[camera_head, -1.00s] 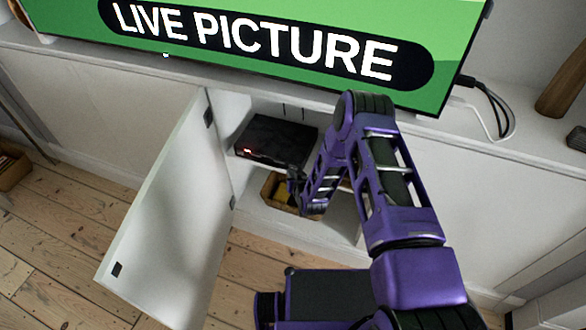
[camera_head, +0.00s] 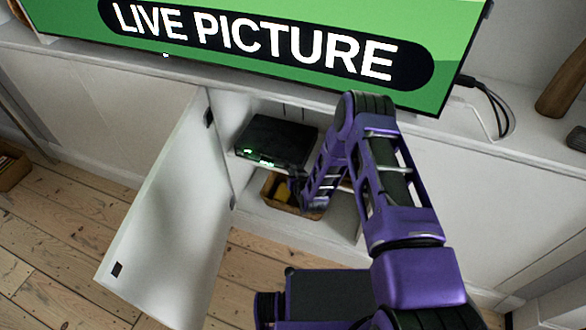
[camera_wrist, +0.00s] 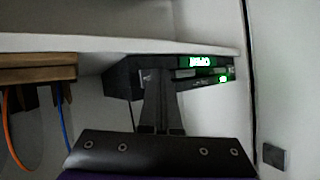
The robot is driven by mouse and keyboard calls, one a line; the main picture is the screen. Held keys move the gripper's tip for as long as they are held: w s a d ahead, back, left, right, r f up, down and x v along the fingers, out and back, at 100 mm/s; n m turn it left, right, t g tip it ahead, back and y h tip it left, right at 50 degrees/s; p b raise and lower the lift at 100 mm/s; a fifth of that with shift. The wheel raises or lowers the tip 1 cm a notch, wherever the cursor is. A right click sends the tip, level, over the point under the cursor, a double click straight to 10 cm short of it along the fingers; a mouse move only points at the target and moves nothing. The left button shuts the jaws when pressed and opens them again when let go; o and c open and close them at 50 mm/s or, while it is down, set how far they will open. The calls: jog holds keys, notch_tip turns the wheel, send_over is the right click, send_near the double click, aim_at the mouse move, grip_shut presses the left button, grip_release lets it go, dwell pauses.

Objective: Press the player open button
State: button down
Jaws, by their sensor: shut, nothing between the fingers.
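The player (camera_head: 278,138) is a black box on the shelf inside the open cabinet. Its front shows green lit areas, and it also appears in the wrist view (camera_wrist: 125,80) with a bright green display and a smaller green light near its right end. My gripper (camera_head: 296,173) is at the player's front, near the right end of that front in the head view. In the wrist view my gripper's fingers (camera_wrist: 160,90) are together and overlap the player's front; nothing is between them. I cannot tell whether the tips touch it. The button itself is hidden or too small to make out.
The white cabinet door (camera_head: 165,215) stands open at the left. A brown box (camera_head: 275,199) with something yellow sits below the player's shelf. A large screen (camera_head: 250,45) stands on the cabinet top. Orange and blue cables (camera_wrist: 63,120) show in the wrist view.

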jog(key=shift+s, duration=0.1)
jog(key=shift+s+a, duration=0.3)
jog(key=shift+s, duration=0.4)
jog(key=shift+s+a+p, duration=0.25)
jog(key=shift+s+a, duration=0.05)
jog(key=shift+s, duration=0.5)
jog(key=shift+s+a+p, duration=0.25)
jog(key=shift+s, duration=0.5)
jog(key=shift+s+a+p, duration=0.25)
jog(key=shift+s+a, duration=0.05)
jog(key=shift+s, duration=0.5)
dwell(1.4)
